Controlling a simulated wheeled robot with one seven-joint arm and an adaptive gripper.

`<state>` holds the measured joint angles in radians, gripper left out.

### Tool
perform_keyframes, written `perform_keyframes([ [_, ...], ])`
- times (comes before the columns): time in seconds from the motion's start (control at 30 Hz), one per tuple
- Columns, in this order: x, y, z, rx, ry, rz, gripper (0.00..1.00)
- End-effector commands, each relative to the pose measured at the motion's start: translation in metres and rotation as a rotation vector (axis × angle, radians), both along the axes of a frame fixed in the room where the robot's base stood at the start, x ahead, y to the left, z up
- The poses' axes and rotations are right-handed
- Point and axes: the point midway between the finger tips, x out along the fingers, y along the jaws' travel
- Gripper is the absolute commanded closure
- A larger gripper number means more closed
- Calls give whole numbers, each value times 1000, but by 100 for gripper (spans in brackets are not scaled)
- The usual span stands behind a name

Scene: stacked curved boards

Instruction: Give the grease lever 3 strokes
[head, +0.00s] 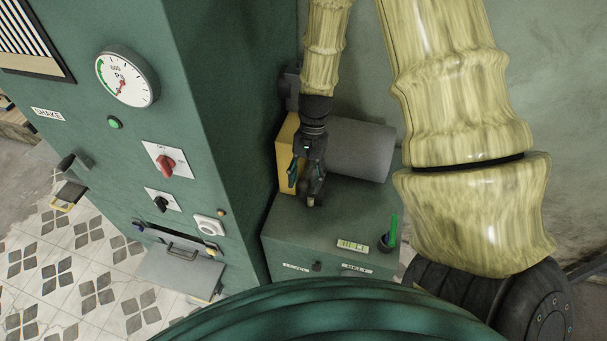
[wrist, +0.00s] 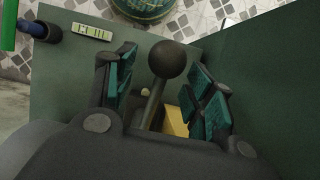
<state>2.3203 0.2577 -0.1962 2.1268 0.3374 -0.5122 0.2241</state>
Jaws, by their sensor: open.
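A dark lever with a round black ball knob (wrist: 168,60) stands up between my fingers in the wrist view; I take it to be the grease lever. My gripper (wrist: 163,68) is open, with one teal-padded finger on each side of the lever and gaps showing at both sides. In the head view my gripper (head: 303,188) hangs over the top of a low green cabinet (head: 345,220). The lever cannot be made out clearly there, as my gripper covers that spot.
A grey cylinder (head: 358,150) and a yellow block (head: 287,150) sit behind my gripper. A green upright stick (head: 393,228) in a dark holder and a small label plate (head: 352,246) are at the cabinet's front right. A tall green panel with a gauge (head: 127,78) stands left.

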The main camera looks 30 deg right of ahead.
Motion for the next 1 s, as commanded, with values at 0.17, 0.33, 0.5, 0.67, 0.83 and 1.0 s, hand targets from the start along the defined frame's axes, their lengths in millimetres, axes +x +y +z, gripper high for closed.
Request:
perform_keyframes([
  [0.17, 4, -4, 13, -1, -2, 0, 46],
  [0.33, 7, -8, 25, -1, -3, 1, 46],
  [0.5, 10, -11, 37, -1, -3, 1, 46],
  [0.67, 13, -15, 48, -1, -2, 1, 46],
  [0.83, 14, -16, 54, -2, -1, 0, 46],
  [1.0, 14, -17, 54, -1, -1, 0, 46],
])
